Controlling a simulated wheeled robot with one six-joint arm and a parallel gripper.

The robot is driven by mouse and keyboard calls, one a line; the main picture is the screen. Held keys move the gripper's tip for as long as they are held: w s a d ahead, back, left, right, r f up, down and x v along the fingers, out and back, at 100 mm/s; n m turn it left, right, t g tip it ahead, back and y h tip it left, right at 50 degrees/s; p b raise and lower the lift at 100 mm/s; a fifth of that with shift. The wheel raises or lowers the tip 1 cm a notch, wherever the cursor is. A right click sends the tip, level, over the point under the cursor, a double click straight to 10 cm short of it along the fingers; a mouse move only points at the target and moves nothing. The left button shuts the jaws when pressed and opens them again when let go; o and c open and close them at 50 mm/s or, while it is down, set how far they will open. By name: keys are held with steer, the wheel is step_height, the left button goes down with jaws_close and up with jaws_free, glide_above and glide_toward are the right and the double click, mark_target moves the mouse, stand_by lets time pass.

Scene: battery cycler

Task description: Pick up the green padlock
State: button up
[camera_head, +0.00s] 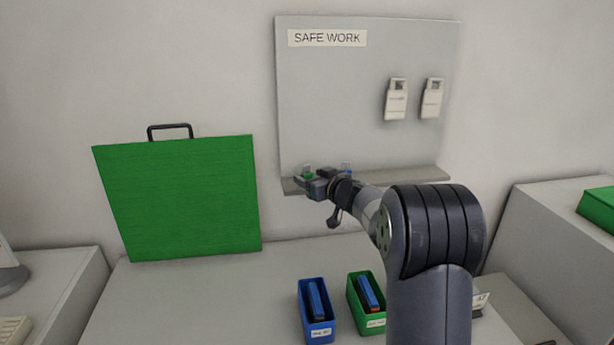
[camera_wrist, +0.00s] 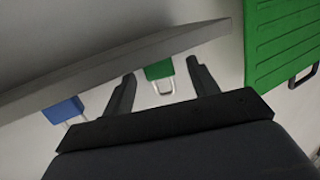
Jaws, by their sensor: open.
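The green padlock (camera_head: 308,175) is at the left end of the grey shelf (camera_head: 420,173) under the SAFE WORK board. In the wrist view the green padlock (camera_wrist: 158,69), with its pale metal shackle, shows between the two fingers of my gripper (camera_wrist: 160,72). The fingers are apart, and a gap shows on each side of the padlock. In the head view my gripper (camera_head: 308,183) is at the shelf's front edge and partly covers the padlock. I cannot tell how deep the padlock sits between the fingers.
A blue padlock (camera_head: 346,168) is to the right on the shelf, and shows left in the wrist view (camera_wrist: 63,109). Two white tags (camera_head: 396,102) hang on the board (camera_head: 350,80). A green case (camera_head: 180,200) stands left. Blue (camera_head: 304,318) and green (camera_head: 355,300) bins stand below.

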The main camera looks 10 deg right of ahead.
steer(key=shift+r, duration=0.1)
steer(key=c, duration=1.2)
